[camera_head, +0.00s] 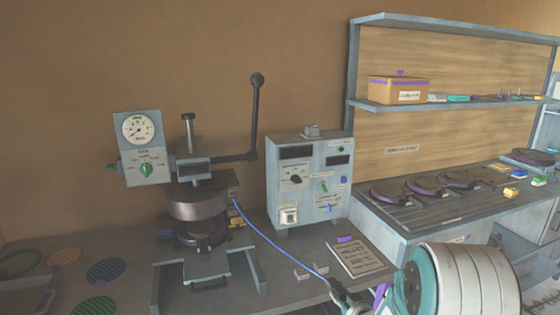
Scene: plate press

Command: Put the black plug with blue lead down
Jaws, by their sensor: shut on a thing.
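A blue lead (275,244) runs from the right side of the plate press (196,207) down and right across the bench front. Its near end reaches my gripper (342,292) at the bottom edge of the view. My gripper is shut on the end of this lead, where the black plug is. The plug itself is mostly hidden by the fingers and too small to make out clearly. The gripper is partly cut off by the bottom edge. It is in front of the bench, near a dark placard (361,258); its height above the bench cannot be told.
A grey control box (309,180) with a socket and knobs stands behind the lead. The press has a tall lever (255,115) and a dial gauge (138,128). Small blocks (310,271) lie left of the placard. Round hotplates (403,190) and a shelf (450,105) are at the right.

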